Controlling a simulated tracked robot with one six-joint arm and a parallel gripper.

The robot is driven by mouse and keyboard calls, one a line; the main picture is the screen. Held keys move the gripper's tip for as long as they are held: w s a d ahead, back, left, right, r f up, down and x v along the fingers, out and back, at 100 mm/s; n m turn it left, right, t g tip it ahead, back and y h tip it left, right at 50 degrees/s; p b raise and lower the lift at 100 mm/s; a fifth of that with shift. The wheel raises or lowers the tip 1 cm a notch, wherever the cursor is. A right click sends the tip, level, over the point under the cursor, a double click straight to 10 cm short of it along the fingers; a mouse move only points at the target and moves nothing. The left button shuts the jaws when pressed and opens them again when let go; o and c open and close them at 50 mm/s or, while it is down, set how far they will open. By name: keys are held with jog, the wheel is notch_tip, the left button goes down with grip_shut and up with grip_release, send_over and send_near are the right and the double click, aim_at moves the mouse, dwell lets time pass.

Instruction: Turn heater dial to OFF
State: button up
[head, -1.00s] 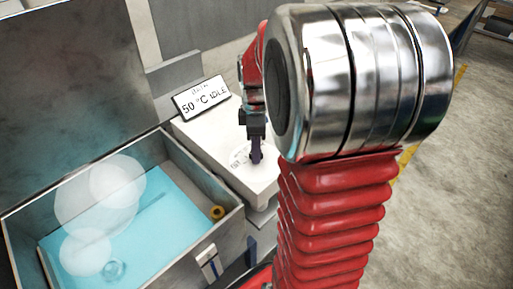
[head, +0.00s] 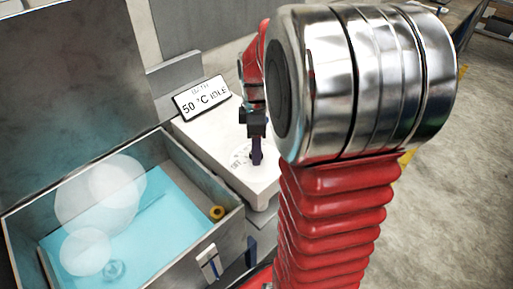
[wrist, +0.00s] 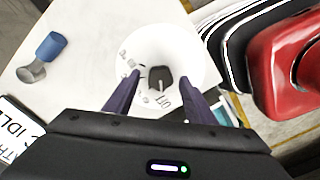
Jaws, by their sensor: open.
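The heater dial shows in the wrist view as a white round plate (wrist: 190,50) with dark markings and a dark knob (wrist: 159,78) at its middle. My gripper (wrist: 160,85) is open, with one dark finger on each side of the knob and a gap to each. I cannot tell how deep the fingertips reach. In the head view my gripper (head: 256,158) points down over the white dial plate (head: 239,158) and hides the knob. The display (head: 203,98) reads 50 °C IDLE. The dial's markings are too small to read surely.
A metal bath (head: 228,228) with blue liquid and pale vapour stands left of the dial box. Its raised lid (head: 70,90) is behind. Open floor (head: 450,200) lies to the right.

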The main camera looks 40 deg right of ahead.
notch_tip(320, 180, up, 13)
dwell(0.5)
jog(key=shift+r+m, duration=0.1)
jog(key=shift+m, duration=0.2)
jog(key=s+a+f+m+t, duration=0.1)
jog(key=s+a+m, duration=0.4)
jog(key=a, duration=0.5)
jog(key=s+a+f+m+t, duration=0.1)
jog(key=s+a+m+t, duration=0.3)
jog(key=a, duration=0.6)
jog(key=shift+s+f+m+t, duration=0.35)
jog(key=shift+s+m, duration=0.25)
jog(key=shift+s, duration=0.55)
